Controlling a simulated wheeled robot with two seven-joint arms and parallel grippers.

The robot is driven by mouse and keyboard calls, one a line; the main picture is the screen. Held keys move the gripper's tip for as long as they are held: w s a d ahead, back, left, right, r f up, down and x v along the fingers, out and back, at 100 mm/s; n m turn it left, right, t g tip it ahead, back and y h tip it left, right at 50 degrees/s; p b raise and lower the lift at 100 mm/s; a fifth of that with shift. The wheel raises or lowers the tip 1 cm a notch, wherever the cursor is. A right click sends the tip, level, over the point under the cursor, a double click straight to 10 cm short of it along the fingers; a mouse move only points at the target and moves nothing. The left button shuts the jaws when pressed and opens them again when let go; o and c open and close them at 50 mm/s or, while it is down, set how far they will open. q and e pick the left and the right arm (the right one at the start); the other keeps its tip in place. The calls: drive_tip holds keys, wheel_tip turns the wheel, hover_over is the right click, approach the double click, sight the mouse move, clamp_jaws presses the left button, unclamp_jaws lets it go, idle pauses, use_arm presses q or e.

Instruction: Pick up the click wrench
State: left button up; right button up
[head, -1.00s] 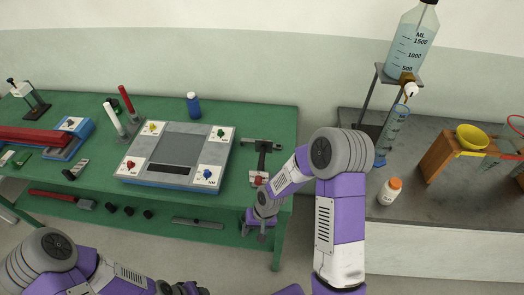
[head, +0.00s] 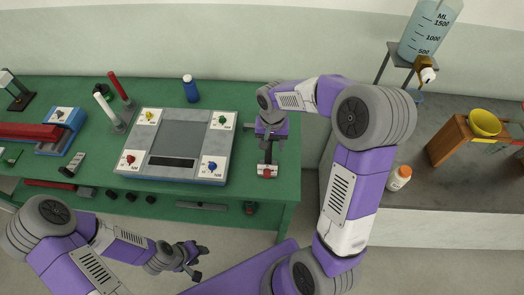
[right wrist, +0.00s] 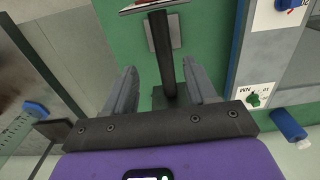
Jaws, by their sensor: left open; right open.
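No click wrench can be named with certainty. A narrow black bar with a red-and-white end piece (head: 267,171) is on the right end of the green bench, under my right gripper (head: 270,137). In the right wrist view the black bar (right wrist: 161,48) runs between the two fingers of my right gripper (right wrist: 160,80), which are apart with gaps on both sides. The gripper and forearm hide part of the bar in the head view. My left gripper (head: 195,263) is open and empty, low in front of the bench.
A grey panel with several coloured knobs (head: 180,132) stands left of the bar. A blue bottle (head: 191,89) is behind it. A red beam on a blue base (head: 62,139) is at left. At right, a grey counter (head: 345,206) holds a white bottle (head: 399,177) and a yellow bowl (head: 485,122).

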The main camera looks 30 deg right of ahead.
sight(268, 153)
drive_tip(key=shift+w+f, duration=0.3)
drive_tip(key=shift+f, duration=0.1)
drive_tip(key=f, duration=0.5)
drive_tip(key=f+b, duration=0.1)
drive_tip(key=f, duration=0.1)
drive_tip(key=shift+w+f, duration=0.2)
drive_tip(key=shift+w, duration=0.05)
clamp_jaws()
drive_tip(key=shift+r, duration=0.1)
